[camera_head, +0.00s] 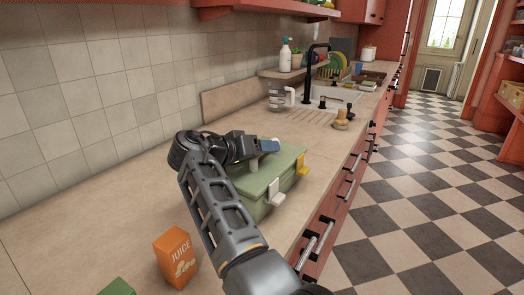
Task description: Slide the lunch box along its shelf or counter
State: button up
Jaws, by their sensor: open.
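The lunch box (285,163) is a green box with white and yellow latches on its front side. It stands on the beige counter (135,178), near the counter's front edge. My gripper (268,147) is over the far left part of the lunch box lid, with its fingers pointing right. I cannot tell whether the fingers touch the lid or its handle. My forearm hides the box's left part.
An orange juice carton (174,256) stands at the near left, with a green item (117,287) partly cut off beside it. A glass jar (277,98), a sink (338,95) and a wooden brush (343,119) are farther along. The counter between box and sink is mostly clear.

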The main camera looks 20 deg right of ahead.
jog(key=b+v, duration=0.1)
jog(key=v, duration=0.6)
jog(key=shift+s+a+r+b, duration=0.1)
jog(key=shift+s+a+b, duration=0.05)
jog(key=shift+a+b, duration=0.2)
jog(key=shift+s, duration=0.1)
